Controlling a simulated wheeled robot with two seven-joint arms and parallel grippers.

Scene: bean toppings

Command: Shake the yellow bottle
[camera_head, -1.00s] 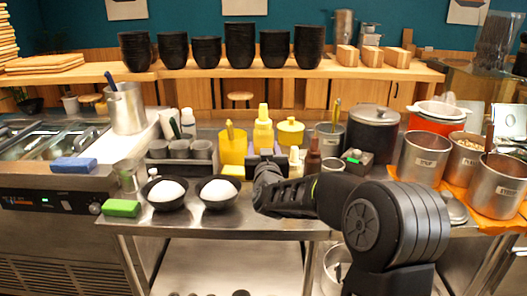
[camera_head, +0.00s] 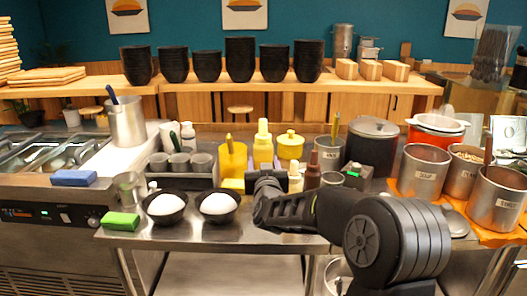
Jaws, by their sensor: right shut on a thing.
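The fingertips themselves are hard to see from here. My left gripper is not in the head view.
Two black bowls with white rice (camera_head: 165,206) (camera_head: 219,205) sit to the left of the gripper. A green sponge (camera_head: 121,221) lies at the front edge. Steel pots (camera_head: 424,170) are at right.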

